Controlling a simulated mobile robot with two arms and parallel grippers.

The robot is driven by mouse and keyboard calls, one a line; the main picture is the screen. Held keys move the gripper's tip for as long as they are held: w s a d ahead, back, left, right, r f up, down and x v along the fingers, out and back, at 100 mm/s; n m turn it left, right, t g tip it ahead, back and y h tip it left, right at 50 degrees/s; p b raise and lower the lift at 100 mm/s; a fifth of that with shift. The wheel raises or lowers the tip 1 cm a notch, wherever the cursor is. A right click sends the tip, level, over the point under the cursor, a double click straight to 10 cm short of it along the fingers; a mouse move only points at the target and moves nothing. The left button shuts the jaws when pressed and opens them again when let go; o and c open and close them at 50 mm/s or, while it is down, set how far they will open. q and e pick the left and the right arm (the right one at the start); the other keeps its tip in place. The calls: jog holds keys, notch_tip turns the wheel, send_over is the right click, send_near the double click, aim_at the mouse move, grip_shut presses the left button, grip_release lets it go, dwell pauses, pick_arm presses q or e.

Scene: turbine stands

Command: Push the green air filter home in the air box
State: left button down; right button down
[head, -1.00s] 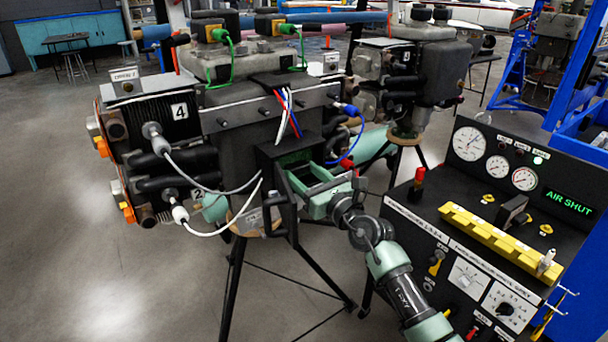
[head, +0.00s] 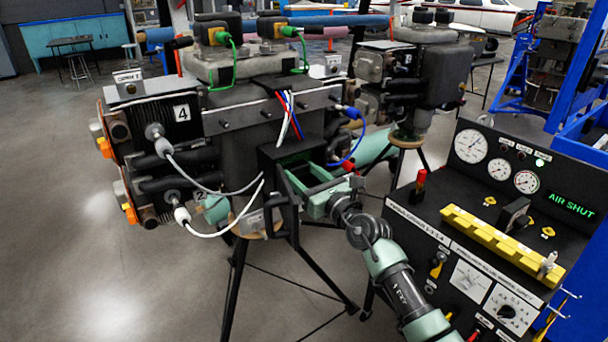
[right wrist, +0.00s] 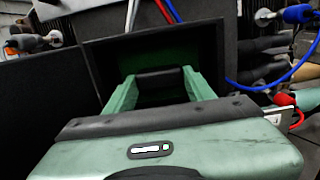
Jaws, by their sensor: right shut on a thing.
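My left gripper is not in view.
The box's dark door (head: 290,212) hangs open on the left. White cables (head: 225,190) and a blue cable (head: 352,150) hang near the box. A control panel (head: 445,225) with gauges and an "AIR SHUT" display stands close on the right of my arm.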

jog(key=shift+r, duration=0.4)
jog(key=c, duration=0.7)
grip_release()
jog(key=shift+w+a, duration=0.1)
jog(key=shift+o, duration=1.2)
jog(key=shift+w+a+f, duration=0.3)
jog(key=shift+w+f, duration=0.05)
jog(key=shift+f, duration=0.05)
jog(key=shift+o, duration=0.8)
jog(key=shift+s+d, duration=0.2)
